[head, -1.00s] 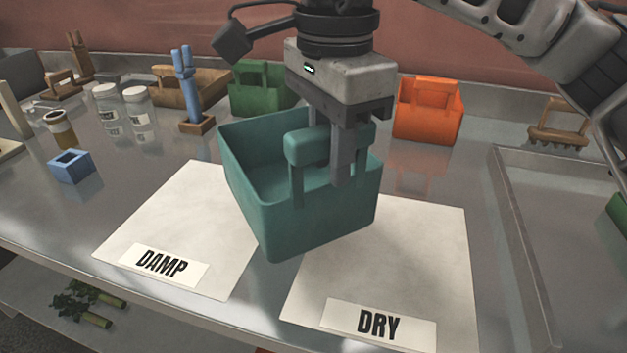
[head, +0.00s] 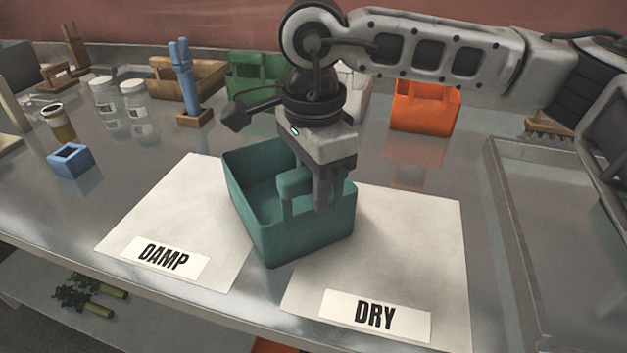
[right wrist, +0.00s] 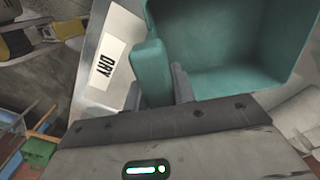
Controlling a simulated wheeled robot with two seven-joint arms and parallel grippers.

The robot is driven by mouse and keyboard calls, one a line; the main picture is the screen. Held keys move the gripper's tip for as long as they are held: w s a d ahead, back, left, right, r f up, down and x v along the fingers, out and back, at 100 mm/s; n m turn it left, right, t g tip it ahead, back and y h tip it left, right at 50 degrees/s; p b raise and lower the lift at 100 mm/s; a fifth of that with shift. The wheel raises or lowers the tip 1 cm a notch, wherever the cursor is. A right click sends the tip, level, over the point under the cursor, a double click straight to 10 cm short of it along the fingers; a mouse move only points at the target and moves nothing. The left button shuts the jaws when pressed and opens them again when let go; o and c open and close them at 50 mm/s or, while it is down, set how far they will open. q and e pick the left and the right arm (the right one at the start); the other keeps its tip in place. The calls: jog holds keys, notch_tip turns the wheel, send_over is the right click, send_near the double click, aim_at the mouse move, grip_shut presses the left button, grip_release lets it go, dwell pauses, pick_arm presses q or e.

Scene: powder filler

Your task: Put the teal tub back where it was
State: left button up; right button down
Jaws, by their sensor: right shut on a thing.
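The teal tub (head: 300,235) is an open box with a raised handle on its near right side. In the head view it is between the DAMP sheet (head: 195,205) and the DRY sheet (head: 410,235), overlapping the inner edges of both. I cannot tell whether its base touches the table. My right gripper (head: 322,195) is shut on the tub's handle from above. The tub (right wrist: 225,50) and its handle between the fingers also show in the right wrist view. The tub's inside looks empty where visible. My left gripper is not in view.
A green tub (head: 255,75) and an orange tub (head: 425,108) stand at the back. A blue holder (head: 70,160), jars (head: 133,98) and a blue-handled tool (head: 185,85) are at left. A metal tray (head: 560,220) lies at right. The DRY sheet's right part is clear.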

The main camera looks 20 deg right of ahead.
jog(key=c, duration=1.2)
grip_release()
jog(key=shift+f, duration=0.15)
jog(key=shift+o, duration=0.2)
notch_tip(320, 180, up, 12)
jog(key=shift+r+b, duration=0.2)
jog(key=shift+b, duration=0.15)
jog(key=shift+s, duration=0.15)
